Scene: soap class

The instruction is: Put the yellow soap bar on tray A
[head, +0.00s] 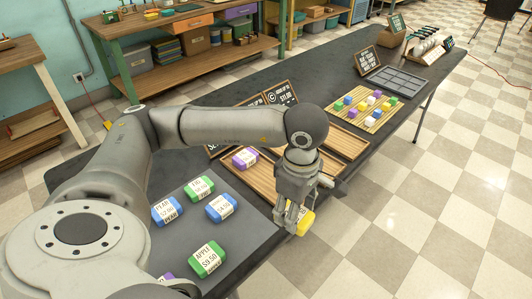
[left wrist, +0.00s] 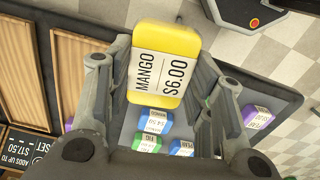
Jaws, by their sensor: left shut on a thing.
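The yellow soap bar (head: 305,223) is in my left gripper (head: 294,214), held beyond the front edge of the dark table. In the left wrist view the yellow bar (left wrist: 165,45) sits between the two fingers of the left gripper (left wrist: 166,85), and its label reads MANGO $6.00. Wooden trays (head: 258,183) lie on the table behind the gripper. One of them holds a purple bar (head: 245,158). Chalkboard signs stand behind the trays; one reads C (head: 282,95). My arm hides other signs, so I cannot tell which tray is A. My right gripper is out of view.
A grey mat (head: 238,240) at the near left carries several blue and green labelled bars, including an APPLE bar (head: 207,259). A slatted board (head: 378,124) with small coloured cubes and a grey compartment tray (head: 396,80) stand farther along the table.

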